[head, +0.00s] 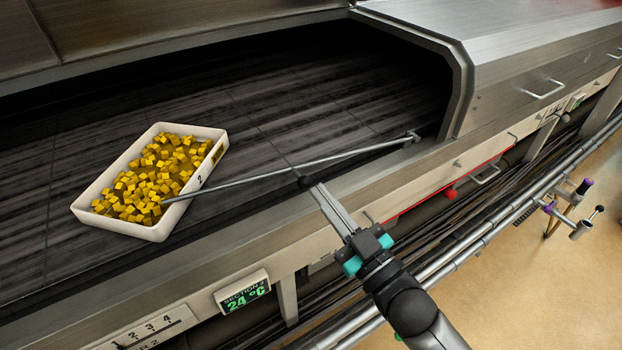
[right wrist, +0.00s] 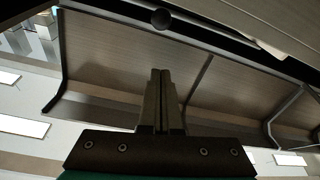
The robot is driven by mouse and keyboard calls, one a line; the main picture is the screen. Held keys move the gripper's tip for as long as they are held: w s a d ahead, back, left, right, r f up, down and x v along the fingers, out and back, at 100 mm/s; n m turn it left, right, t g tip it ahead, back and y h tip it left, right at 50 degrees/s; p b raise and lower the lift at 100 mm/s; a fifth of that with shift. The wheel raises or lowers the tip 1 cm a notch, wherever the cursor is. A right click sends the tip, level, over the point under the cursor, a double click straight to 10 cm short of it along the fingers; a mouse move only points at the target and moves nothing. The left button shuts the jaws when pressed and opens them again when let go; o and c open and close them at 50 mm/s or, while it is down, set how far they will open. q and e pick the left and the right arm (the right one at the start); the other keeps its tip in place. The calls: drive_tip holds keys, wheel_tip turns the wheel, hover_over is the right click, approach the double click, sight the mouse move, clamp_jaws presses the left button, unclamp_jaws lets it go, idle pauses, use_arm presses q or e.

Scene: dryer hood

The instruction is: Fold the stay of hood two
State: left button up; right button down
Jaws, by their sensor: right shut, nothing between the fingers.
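The stay (head: 240,180) is a thin grey metal rod. It slants from a small bracket (head: 415,137) on the sill at the right of the hood opening down-left to the tray's near edge, low over the dark bed. My right gripper (head: 305,183) comes in over the front sill, its dark fingertips at the rod's middle, at or just under it. Whether they touch cannot be told. In the right wrist view the fingers (right wrist: 160,75) are closed together with nothing between them. A raised steel hood panel (head: 85,35) shows at upper left. My left gripper is not in view.
A white tray (head: 88,210) of yellow cubes sits on the dark slatted bed (head: 300,100) by the rod's left end. A closed steel hood with a handle (head: 543,90) stands at right. The SECTION 2 display (head: 243,294) reads 24 °C. Pipes (head: 480,235) run along the front.

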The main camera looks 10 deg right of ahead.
drive_tip(key=shift+v, duration=1.55)
